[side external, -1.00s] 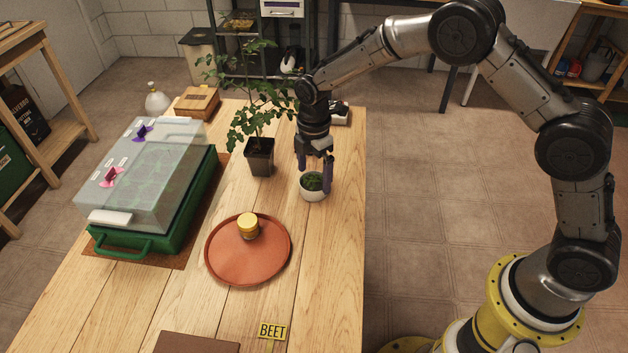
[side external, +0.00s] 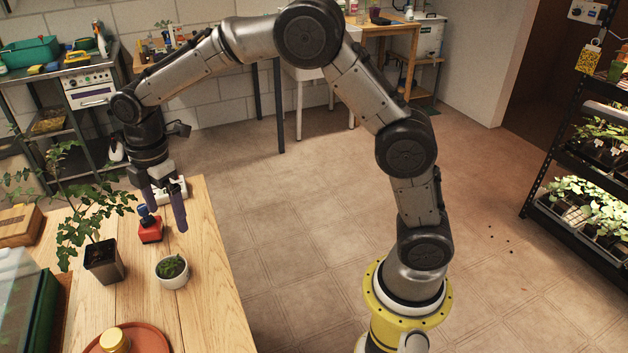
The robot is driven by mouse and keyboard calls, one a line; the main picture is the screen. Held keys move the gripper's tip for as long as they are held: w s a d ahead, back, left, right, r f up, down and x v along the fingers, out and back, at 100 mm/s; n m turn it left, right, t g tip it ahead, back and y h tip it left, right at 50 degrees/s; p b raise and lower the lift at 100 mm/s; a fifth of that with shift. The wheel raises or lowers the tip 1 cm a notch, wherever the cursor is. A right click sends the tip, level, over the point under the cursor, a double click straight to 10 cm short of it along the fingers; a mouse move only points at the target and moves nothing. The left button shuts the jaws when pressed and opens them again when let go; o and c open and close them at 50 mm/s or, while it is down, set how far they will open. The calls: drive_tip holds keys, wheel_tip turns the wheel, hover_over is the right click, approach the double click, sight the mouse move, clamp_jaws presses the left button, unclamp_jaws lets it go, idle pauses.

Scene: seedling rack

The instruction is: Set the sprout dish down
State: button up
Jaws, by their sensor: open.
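The sprout dish (side external: 172,272) is a small white bowl with green sprouts. It stands upright on the wooden table (side external: 205,310), right of the potted plant and near the table's right edge. My gripper (side external: 166,210) is open, with its purple fingers pointing down. It is apart from the dish, behind and above it, with nothing between the fingers. The fingers overlap the view near a red object with a blue knob (side external: 150,228); I cannot tell whether they touch it.
A tall plant in a dark pot (side external: 103,262) stands left of the dish. A terracotta tray (side external: 152,336) with a yellow-lidded jar (side external: 114,340) is in front. A wooden box (side external: 18,226) and part of a green-based propagator (side external: 38,318) are at left.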

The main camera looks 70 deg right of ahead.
drive_tip(key=s+d+r+m+t, duration=0.1)
drive_tip(key=s+d+r+m, duration=0.25)
drive_tip(key=s+r, duration=0.35)
drive_tip(key=s+d+r+m+t, duration=0.25)
drive_tip(key=s+r+m, duration=0.2)
drive_tip(key=s, duration=0.45)
drive_tip(key=s+d+f+m+t, duration=0.1)
drive_tip(key=s+d+f+m, duration=0.1)
drive_tip(key=s+m, duration=0.6)
drive_tip(key=shift+s+d+f, duration=0.35)
drive_tip(key=shift+s+d, duration=0.35)
drive_tip(key=shift+s, duration=2.2)
drive_tip(key=shift+t, duration=0.25)
